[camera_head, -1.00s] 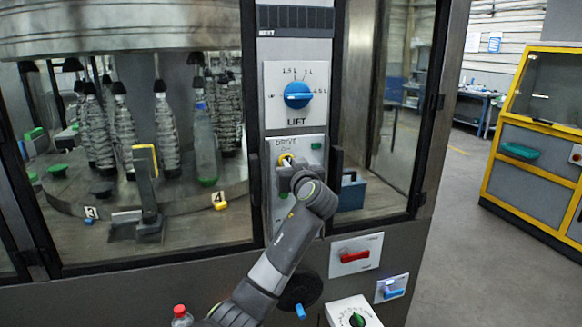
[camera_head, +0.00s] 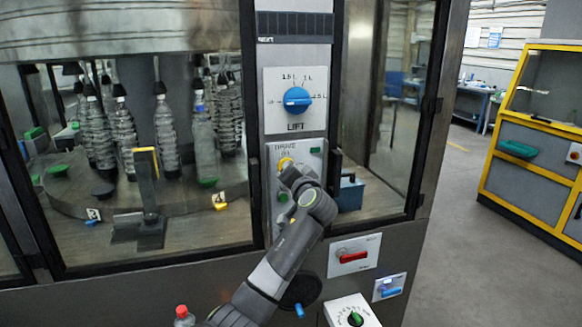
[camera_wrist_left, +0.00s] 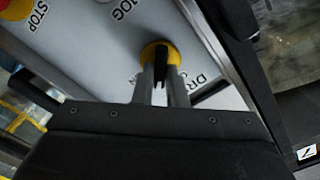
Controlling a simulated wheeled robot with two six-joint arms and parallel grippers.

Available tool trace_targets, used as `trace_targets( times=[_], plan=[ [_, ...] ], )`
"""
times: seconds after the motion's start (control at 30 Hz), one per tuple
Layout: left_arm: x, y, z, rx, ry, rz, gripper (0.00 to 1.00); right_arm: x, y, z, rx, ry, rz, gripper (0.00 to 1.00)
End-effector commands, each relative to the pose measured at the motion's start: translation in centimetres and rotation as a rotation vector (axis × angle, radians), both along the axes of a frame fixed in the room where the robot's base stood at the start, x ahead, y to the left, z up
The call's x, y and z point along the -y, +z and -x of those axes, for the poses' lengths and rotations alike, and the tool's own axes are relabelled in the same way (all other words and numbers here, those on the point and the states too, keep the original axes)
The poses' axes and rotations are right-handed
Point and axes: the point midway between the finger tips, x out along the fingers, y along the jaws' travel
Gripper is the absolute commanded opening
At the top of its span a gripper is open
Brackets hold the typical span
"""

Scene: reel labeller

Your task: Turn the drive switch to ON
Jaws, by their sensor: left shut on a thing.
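The drive switch (camera_head: 284,161) is a yellow round switch on the light DRIVE panel (camera_head: 313,160), below the LIFT dial. My left gripper (camera_head: 287,168) is at the switch and hides most of it in the head view. In the left wrist view, the yellow switch (camera_wrist_left: 148,51) has a black handle (camera_wrist_left: 160,74) held between the two fingers of my left gripper (camera_wrist_left: 160,80). The handle lies roughly in line with the fingers. Labels, including JOG and DRIVE, surround it; the exact position it points to is hard to tell. My right gripper is not in view.
The blue LIFT dial (camera_head: 297,100) sits above. A red stop button (camera_wrist_left: 17,9) is on the same panel in the wrist view. A red switch (camera_head: 353,257) and a blue switch (camera_head: 390,287) are lower right. Glass windows flank the panel.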

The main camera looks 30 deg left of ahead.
Motion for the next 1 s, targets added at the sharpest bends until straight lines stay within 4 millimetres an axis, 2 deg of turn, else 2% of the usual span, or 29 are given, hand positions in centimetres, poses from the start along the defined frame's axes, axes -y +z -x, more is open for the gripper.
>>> trace_targets(
  times=[0.6,1.0],
  plan=[
    [0.1,0.0,-0.1,-0.427,-0.001,-0.361,0.0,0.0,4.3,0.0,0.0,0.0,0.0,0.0],
    [0.1,-0.3,-0.1,-0.579,-0.001,-0.492,0.0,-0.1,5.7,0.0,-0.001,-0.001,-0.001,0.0]
  ],
)
